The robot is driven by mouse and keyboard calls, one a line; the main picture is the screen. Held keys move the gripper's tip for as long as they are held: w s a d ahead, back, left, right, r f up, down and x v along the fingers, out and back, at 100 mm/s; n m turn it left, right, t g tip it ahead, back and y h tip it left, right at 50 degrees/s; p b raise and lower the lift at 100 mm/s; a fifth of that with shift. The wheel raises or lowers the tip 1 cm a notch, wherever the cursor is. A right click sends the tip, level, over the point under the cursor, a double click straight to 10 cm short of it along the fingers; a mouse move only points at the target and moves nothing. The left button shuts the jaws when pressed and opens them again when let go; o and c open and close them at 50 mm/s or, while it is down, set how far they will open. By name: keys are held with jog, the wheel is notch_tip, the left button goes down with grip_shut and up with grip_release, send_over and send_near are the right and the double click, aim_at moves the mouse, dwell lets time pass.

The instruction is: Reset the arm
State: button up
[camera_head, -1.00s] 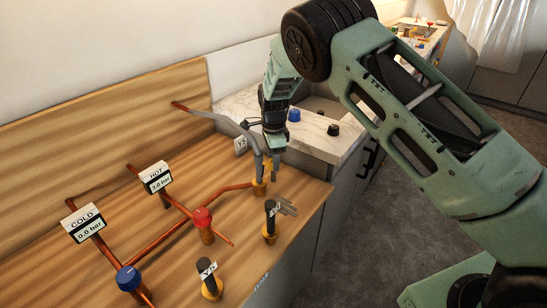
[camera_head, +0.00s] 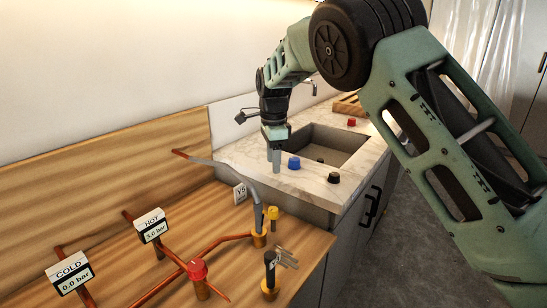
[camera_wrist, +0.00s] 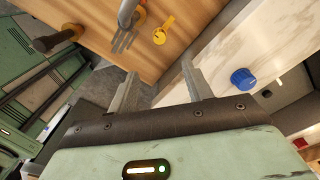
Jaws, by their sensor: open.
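My gripper (camera_head: 273,160) is above the near left part of the marble counter (camera_head: 305,190), its fingers pointing down. In the wrist view my gripper (camera_wrist: 163,88) has its two fingers spread with nothing between them. A yellow valve handle (camera_head: 273,214) stands by the grey pipe on the wooden board, below and nearer than the fingers. It also shows in the wrist view (camera_wrist: 164,30). A blue knob (camera_head: 294,163) lies on the counter just right of the fingers, and it shows in the wrist view (camera_wrist: 242,79).
The wooden board (camera_head: 230,225) carries copper pipes, a red knob (camera_head: 198,269), a black-handled valve (camera_head: 270,266) and the HOT (camera_head: 151,226) and COLD (camera_head: 70,273) gauges. A sink (camera_head: 338,146), a black knob (camera_head: 334,178) and a red cap (camera_head: 351,122) are on the right.

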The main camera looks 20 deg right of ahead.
jog(key=shift+r, duration=0.55)
jog(key=shift+s, duration=0.1)
